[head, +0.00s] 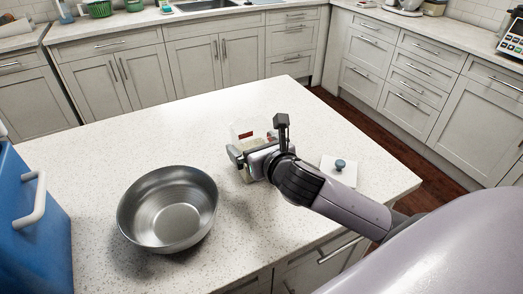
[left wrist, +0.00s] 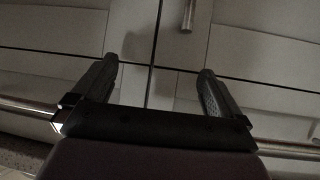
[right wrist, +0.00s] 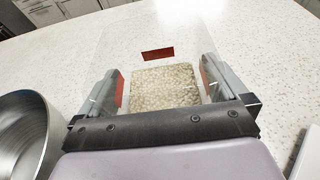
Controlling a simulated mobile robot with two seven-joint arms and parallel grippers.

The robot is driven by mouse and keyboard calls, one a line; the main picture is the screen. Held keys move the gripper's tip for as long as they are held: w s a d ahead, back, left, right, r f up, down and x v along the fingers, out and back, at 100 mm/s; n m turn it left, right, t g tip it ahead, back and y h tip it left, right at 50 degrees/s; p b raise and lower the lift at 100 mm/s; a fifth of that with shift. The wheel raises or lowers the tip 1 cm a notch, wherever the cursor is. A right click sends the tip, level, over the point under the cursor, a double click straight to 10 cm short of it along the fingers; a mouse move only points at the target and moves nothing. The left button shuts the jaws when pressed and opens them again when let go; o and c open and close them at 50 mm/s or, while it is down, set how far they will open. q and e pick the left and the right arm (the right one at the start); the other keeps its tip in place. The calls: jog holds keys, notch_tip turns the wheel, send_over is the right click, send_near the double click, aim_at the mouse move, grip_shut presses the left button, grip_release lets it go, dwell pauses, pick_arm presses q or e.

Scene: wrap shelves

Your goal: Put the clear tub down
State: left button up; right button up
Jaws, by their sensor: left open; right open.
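The clear tub (right wrist: 165,84) is see-through, with a red label and pale grainy contents low inside. In the right wrist view it stands between the two fingers of my right gripper (right wrist: 163,90), and its base looks to be on the speckled counter. In the head view the tub (head: 242,134) is mostly hidden behind my right gripper (head: 256,150). The right gripper is open, with a finger on each side of the tub; I cannot tell if they touch it. My left gripper (left wrist: 155,85) is open and empty, facing grey cabinet doors.
A steel bowl (head: 168,208) stands on the counter (head: 110,160) left of the tub. A white lid with a blue knob (head: 339,166) lies to the right. A blue box with a white handle (head: 30,215) is at the left edge. The counter behind the tub is clear.

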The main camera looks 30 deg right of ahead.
jog(key=v, duration=1.2)
dwell(0.4)
